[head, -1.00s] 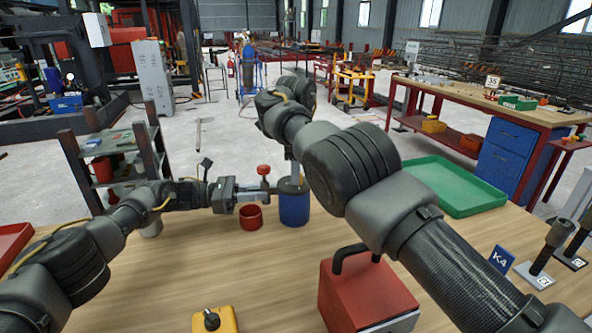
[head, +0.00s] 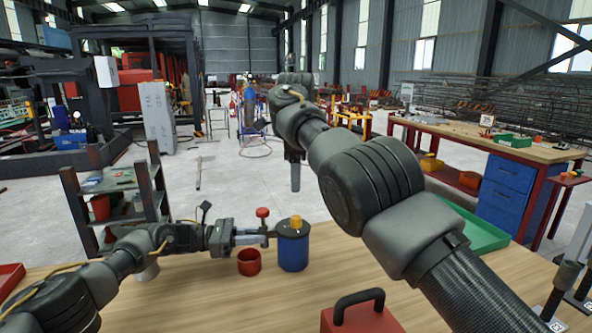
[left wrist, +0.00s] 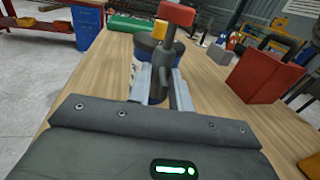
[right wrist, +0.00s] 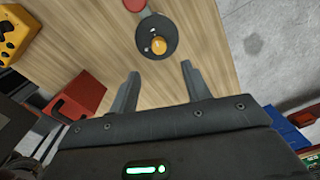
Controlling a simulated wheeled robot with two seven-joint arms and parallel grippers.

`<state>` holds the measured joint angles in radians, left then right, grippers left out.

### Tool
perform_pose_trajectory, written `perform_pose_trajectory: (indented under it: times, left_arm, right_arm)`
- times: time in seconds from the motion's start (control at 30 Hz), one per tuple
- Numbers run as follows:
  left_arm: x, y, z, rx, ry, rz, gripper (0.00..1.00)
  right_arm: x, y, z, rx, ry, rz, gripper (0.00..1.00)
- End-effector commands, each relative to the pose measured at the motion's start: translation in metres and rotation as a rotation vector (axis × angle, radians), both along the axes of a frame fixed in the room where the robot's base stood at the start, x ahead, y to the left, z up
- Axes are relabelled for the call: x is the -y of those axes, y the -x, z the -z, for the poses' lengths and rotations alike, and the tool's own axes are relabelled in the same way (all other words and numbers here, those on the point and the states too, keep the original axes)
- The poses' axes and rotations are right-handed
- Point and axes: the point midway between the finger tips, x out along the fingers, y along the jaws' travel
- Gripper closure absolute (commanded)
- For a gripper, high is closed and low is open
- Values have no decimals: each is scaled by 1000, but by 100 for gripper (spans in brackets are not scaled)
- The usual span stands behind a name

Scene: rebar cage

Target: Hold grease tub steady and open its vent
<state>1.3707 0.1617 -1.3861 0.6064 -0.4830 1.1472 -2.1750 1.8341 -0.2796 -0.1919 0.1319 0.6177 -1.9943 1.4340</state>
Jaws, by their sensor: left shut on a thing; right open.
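The grease tub (head: 293,254) is a blue cylinder standing upright on the wooden table, with a dark lid and a yellow cap (head: 296,222) on top. My left gripper (head: 267,237) is shut on a dark upright handle (left wrist: 163,62) with a red top (head: 262,212), close beside the tub. I cannot tell whether the handle joins the tub. My right gripper (head: 295,182) is open and empty above the tub, fingers pointing down. In the right wrist view the cap (right wrist: 159,46) lies beyond the open fingertips (right wrist: 160,72), touching neither. I cannot tell whether the vent is open.
A red cup (head: 249,262) stands just left of the tub. A red box with a black handle (head: 362,318) is at the front of the table. A green tray (head: 482,232) is at the right. The table between the tub and the red box is clear.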

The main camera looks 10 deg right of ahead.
Motion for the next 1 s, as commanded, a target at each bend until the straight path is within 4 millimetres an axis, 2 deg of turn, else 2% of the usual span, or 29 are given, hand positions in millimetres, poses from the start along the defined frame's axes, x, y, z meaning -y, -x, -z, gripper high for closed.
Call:
perform_pose_trajectory:
  times: [0.2,0.6,0.63,0.8,1.0]
  left_arm:
    - [0,0,-1,1,1,0,100]
    - [0,0,-1,1,1,0,100]
    - [0,0,-1,1,1,0,78]
    - [0,0,0,1,1,0,56]
    - [0,0,0,0,0,0,54]
  right_arm:
    - [0,1,-14,-1,0,-1,52]
    - [0,1,-16,0,1,0,52]
    - [0,1,-16,0,1,0,52]
    - [0,1,-16,0,1,0,52]
    - [0,1,-15,0,1,0,52]
